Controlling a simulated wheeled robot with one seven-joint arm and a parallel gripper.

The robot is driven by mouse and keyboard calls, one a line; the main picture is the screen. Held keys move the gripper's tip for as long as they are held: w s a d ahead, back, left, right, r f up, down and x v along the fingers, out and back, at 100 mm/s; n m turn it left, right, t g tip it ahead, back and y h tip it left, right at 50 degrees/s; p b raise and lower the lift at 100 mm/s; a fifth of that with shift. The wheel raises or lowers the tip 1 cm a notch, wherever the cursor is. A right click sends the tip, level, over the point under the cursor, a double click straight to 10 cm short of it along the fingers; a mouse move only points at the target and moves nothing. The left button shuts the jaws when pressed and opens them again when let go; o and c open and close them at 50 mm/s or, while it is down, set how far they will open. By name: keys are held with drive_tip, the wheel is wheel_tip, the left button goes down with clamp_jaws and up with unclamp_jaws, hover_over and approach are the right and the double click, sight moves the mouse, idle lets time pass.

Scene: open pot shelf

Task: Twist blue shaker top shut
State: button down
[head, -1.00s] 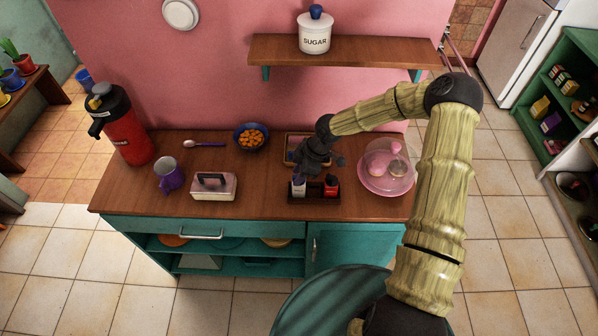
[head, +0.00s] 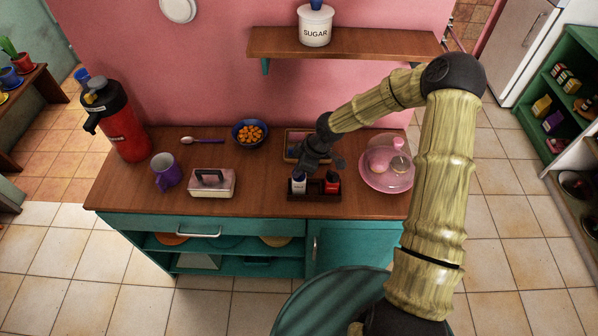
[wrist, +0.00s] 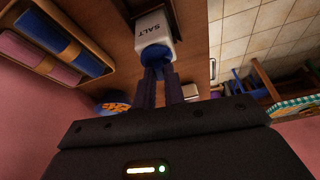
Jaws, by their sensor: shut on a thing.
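The shaker (wrist: 155,28) is white with the word SALT and has a blue top (wrist: 154,58). In the head view the shaker (head: 298,187) stands at the left end of a dark caddy (head: 316,196) on the counter. My gripper (wrist: 159,76) is shut on the blue top, with its two dark fingers on either side of it. In the head view my gripper (head: 299,174) comes down from above and hides most of the top. How tightly the top sits on the shaker cannot be told.
A red shaker (head: 332,183) stands at the caddy's right end. A pink plate (head: 373,184) with a clear dome is to the right. A tray (head: 290,151) with rolled cloths lies behind.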

drive_tip(key=m+t+b, duration=0.1)
drive_tip(key=m+b, duration=0.1)
drive_tip(key=b, duration=0.1)
drive_tip(key=m+t+b, duration=0.1)
drive_tip(key=m+b, duration=0.2)
drive_tip(key=shift+f+h, duration=0.2)
drive_tip(key=shift+h, duration=0.2)
drive_tip(key=shift+r+m+t+h+b, duration=0.15)
drive_tip(key=shift+m+t+h+b, duration=0.15)
drive_tip(key=shift+m+b, duration=0.8)
drive_tip(key=shift+r, duration=0.1)
drive_tip(key=c, duration=1.5)
unclamp_jaws()
drive_tip(key=shift+o, duration=0.2)
drive_tip(key=shift+r, duration=0.1)
drive_tip(key=p+v, duration=0.2)
drive_tip(key=v, duration=1.5)
drive_tip(key=shift+s+d, duration=0.1)
